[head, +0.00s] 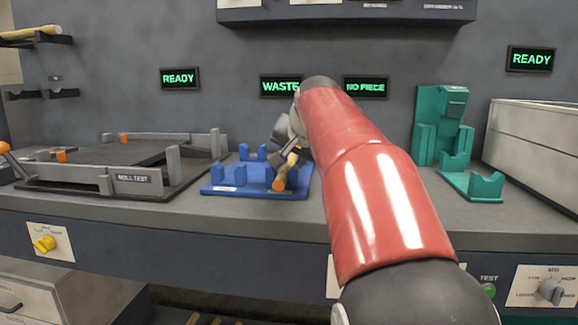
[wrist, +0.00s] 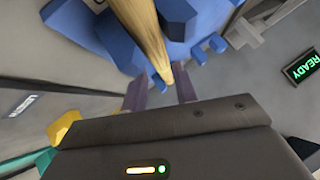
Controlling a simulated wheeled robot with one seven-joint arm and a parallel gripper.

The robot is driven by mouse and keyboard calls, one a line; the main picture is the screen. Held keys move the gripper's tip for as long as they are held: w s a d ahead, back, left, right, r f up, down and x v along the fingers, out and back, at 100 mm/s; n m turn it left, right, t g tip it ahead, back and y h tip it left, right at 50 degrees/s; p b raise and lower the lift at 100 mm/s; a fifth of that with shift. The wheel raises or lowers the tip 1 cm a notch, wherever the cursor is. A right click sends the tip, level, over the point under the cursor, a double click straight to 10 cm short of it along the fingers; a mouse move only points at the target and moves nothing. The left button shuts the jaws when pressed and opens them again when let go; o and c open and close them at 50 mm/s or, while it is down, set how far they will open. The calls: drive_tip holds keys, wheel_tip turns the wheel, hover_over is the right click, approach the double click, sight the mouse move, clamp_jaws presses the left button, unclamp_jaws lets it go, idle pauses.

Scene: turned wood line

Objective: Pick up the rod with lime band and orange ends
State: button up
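A pale wooden rod (head: 288,168) with an orange end shows at the blue cradle (head: 228,178) in the head view. It slants up towards my gripper (head: 283,156), and my arm covers part of the view there. In the wrist view the rod (wrist: 151,35) runs from the top edge down to between the two fingers of my gripper (wrist: 161,92). The fingers stand apart, with a gap beside the rod, which lies nearer the right finger. No lime band shows on the visible part, and the far end is hidden.
A grey roll test fixture (head: 132,180) stands left of the blue cradle. A green fixture (head: 440,130) and a pale bin (head: 535,140) stand to the right. Another rod (head: 30,33) lies on a wall rack at upper left. Signs read READY, WASTE and NO PIECE.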

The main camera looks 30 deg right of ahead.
sight(289, 164)
drive_tip(key=x, duration=0.4)
clamp_jaws()
drive_tip(key=shift+r, duration=0.1)
